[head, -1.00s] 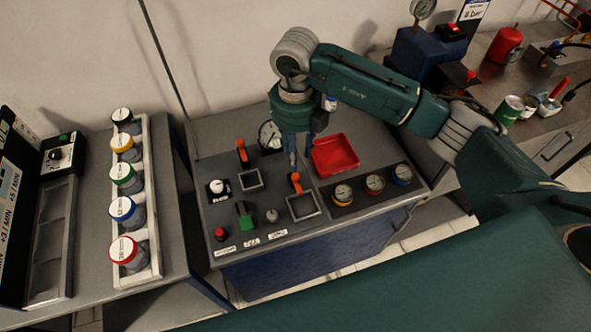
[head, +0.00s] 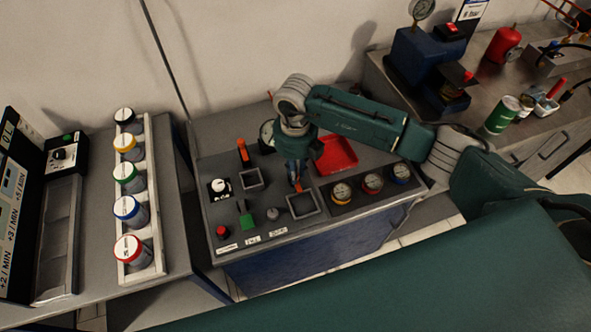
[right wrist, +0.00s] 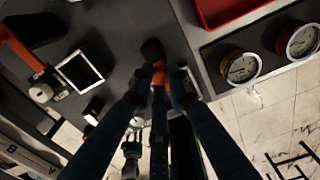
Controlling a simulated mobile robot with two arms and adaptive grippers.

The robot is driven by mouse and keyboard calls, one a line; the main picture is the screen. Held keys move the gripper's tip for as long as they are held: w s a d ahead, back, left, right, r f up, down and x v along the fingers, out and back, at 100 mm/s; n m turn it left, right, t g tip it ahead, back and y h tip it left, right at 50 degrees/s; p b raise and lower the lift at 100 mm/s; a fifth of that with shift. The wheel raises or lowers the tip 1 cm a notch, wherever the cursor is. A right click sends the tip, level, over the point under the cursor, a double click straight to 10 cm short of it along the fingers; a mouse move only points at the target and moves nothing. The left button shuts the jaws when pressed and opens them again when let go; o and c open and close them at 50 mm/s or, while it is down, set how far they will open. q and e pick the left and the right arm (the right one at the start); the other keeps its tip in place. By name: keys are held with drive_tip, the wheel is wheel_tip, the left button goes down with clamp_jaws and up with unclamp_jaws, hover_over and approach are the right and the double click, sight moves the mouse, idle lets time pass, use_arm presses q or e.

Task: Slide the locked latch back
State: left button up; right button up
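Two orange-handled latches stand on the grey panel (head: 262,228), each near a square frame. The left latch (head: 243,152) is uncovered in the head view. The right latch (head: 298,185) is partly hidden by my right gripper (head: 295,176), which points down over it. In the right wrist view, the orange handle (right wrist: 158,76) lies between the fingertips of my right gripper (right wrist: 158,84). The fingers are apart, with gaps seen beside the handle; contact is not clear. Which latch is locked cannot be told. My left gripper is not in view.
The panel also holds a green switch (head: 245,217), a white knob (head: 219,187), a red button (head: 222,232) and dials (head: 341,191). A red tray (head: 338,152) lies just right of my gripper. Capped jars (head: 130,210) stand in a rack at left.

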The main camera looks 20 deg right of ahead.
clamp_jaws()
drive_tip(key=shift+w+f+b, duration=0.2)
drive_tip(key=shift+w+b, duration=0.85)
drive_tip(key=shift+b, duration=0.15)
drive_tip(key=shift+w+r, duration=0.1)
drive_tip(key=shift+w, duration=0.2)
drive_tip(key=shift+r, duration=0.2)
drive_tip(key=o, duration=0.7)
unclamp_jaws()
drive_tip(key=shift+f, duration=0.1)
wheel_tip(320, 180, up, 12)
drive_tip(key=shift+a, duration=0.1)
